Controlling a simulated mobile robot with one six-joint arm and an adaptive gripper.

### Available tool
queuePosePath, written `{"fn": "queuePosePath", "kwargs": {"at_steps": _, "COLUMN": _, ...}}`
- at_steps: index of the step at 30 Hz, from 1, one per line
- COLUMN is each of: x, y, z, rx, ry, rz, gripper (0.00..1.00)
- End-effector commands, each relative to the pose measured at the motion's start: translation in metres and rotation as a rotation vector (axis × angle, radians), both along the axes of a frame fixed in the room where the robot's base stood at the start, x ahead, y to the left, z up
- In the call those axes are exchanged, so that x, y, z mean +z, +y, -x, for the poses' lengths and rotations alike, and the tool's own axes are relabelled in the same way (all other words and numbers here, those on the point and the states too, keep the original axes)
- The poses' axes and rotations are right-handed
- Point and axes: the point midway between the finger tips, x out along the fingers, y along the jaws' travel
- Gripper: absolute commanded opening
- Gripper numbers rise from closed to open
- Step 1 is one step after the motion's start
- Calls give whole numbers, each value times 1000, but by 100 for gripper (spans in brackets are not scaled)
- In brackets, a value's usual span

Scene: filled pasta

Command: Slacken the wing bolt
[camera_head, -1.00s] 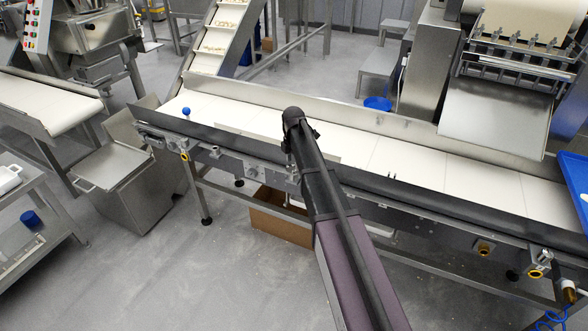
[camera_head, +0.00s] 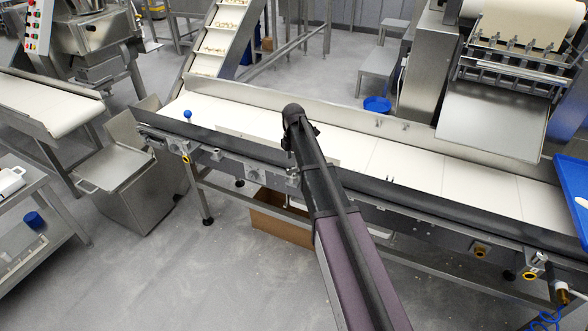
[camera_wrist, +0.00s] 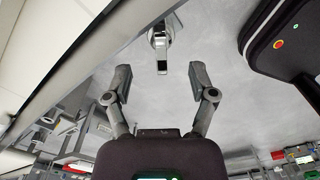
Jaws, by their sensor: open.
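In the wrist view, a bright metal fitting that looks like the wing bolt (camera_wrist: 161,44) hangs at the top centre, with a narrow tab pointing toward me. My gripper (camera_wrist: 160,76) is open and empty. Its two fingers stand to the left and right, and the fitting's tab lies ahead of the gap, apart from both fingertips. In the head view my arm reaches to the conveyor's near side and covers my gripper. I cannot make out the wing bolt there.
A long conveyor with a white belt (camera_head: 408,165) and dark side rail crosses the head view. A steel bin (camera_head: 112,168) is at left. The near floor is mostly clear.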

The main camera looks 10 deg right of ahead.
Motion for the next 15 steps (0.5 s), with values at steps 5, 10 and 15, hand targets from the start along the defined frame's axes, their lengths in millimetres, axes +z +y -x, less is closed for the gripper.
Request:
{"fn": "queuePosePath", "kwargs": {"at_steps": 5, "x": 13, "y": 0, "z": 0, "rx": 0, "ry": 0, "rz": 0, "gripper": 73}}
{"fn": "queuePosePath", "kwargs": {"at_steps": 10, "x": 23, "y": 0, "z": 0, "rx": 0, "ry": 0, "rz": 0, "gripper": 73}}
{"fn": "queuePosePath", "kwargs": {"at_steps": 15, "x": 32, "y": 0, "z": 0, "rx": 0, "ry": 0, "rz": 0, "gripper": 73}}
